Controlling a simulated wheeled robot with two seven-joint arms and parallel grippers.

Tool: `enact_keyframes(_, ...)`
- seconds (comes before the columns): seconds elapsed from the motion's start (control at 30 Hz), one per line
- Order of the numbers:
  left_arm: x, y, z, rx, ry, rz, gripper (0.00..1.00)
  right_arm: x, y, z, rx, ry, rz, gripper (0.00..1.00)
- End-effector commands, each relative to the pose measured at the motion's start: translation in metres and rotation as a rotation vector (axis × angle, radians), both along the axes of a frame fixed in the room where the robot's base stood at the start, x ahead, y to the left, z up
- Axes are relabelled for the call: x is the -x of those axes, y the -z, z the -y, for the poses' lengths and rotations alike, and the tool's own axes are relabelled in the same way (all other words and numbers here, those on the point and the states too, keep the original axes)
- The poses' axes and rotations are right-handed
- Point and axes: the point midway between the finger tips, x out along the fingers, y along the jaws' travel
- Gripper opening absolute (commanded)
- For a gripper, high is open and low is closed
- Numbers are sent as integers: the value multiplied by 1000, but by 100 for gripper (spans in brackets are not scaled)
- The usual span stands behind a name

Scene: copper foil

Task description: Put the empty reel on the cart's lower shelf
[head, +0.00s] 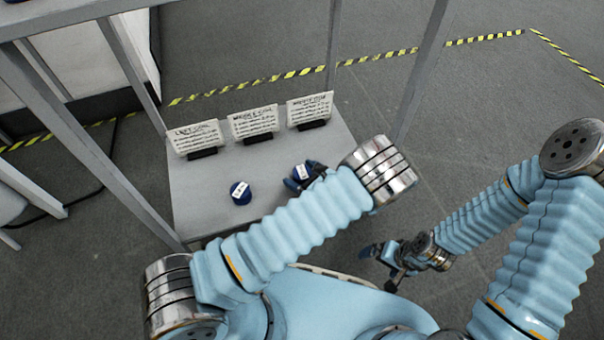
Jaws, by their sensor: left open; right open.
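A grey shelf (215,222) sits low between grey uprights and looks like the cart's lower shelf. A small dark blue round piece (241,193) with a white label stands on it. A second blue piece with a white label (302,172) is further right on the shelf; I cannot tell which is the empty reel. My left gripper (304,178) is open around or right beside this second piece; its wrist is partly hidden behind my arm. My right gripper (378,254) is open and empty, off to the right of the shelf over the floor.
Three white text cards (254,123) in black holders stand along the shelf's far edge. Grey posts (420,70) rise around the shelf, with an upper board (60,14) at top left. Yellow-black tape (290,74) marks the grey floor, which is clear at the right.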

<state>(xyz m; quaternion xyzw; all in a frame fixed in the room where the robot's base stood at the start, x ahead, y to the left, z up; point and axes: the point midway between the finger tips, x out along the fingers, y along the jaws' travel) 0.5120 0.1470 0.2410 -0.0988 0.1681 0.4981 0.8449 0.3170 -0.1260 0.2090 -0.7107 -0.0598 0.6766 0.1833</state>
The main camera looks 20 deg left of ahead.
Motion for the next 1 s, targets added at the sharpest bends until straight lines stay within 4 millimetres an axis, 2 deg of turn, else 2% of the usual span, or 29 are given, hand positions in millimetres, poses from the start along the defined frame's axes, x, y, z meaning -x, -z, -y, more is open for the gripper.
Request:
enact_keyframes(0.13,0,-4,0,0,0,0,90,0,-4,0,0,0,0,100)
enact_keyframes(0.23,5,-7,11,3,1,1,90,0,-3,0,1,0,1,100)
enact_keyframes(0.5,33,-31,61,3,2,1,90,0,-8,1,2,2,1,100)
enact_keyframes(0.7,48,-44,88,3,1,1,90,0,-9,1,2,2,2,100)
enact_keyframes(1.0,54,-48,97,0,0,0,90,0,-9,1,2,2,2,100)
